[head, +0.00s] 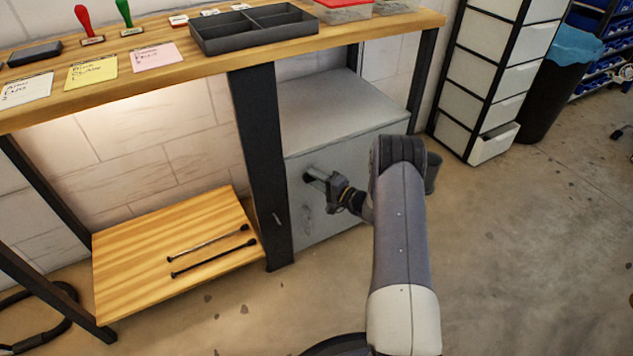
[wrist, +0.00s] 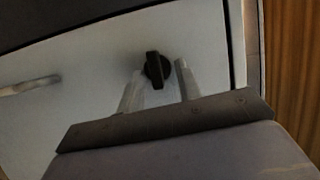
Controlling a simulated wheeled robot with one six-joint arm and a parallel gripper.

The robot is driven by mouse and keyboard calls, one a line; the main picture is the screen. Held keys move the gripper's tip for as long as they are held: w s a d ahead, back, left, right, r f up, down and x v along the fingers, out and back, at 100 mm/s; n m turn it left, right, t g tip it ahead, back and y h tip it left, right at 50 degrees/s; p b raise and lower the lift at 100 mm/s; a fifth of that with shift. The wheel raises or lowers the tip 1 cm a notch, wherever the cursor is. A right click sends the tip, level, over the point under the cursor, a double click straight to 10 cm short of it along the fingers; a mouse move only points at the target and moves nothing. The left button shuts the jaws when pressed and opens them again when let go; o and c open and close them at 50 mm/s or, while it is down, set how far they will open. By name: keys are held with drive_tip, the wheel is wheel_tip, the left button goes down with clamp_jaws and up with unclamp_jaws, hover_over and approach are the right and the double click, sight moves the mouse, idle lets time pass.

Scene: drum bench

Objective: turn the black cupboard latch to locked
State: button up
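The black cupboard latch (wrist: 154,69) is a round knob with a raised bar on the pale grey cupboard door (head: 348,178). In the wrist view the bar stands nearly upright in the picture. My gripper (wrist: 160,72) is open, with one pale finger on each side of the latch. Gaps show between the fingers and the bar, with the right finger close to the knob's edge. In the head view my gripper (head: 314,177) is at the upper left of the door and mostly covers the latch.
A metal bar handle (wrist: 32,85) is left of the latch in the wrist view. A black bench leg (head: 262,165) stands just left of the cupboard. The bench top (head: 200,62) is above. A wooden shelf (head: 130,275) holds two dark rods.

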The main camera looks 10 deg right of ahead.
drive_tip(key=shift+s+f, duration=0.1)
drive_tip(key=p+v, duration=0.2)
drive_tip(key=v, duration=0.8)
drive_tip(key=shift+s+d, duration=0.15)
drive_tip(key=shift+s, duration=0.15)
drive_tip(key=b+x, duration=0.2)
drive_tip(key=x, duration=0.8)
drive_tip(key=shift+w+f, duration=0.15)
drive_tip(key=shift+w, duration=0.15)
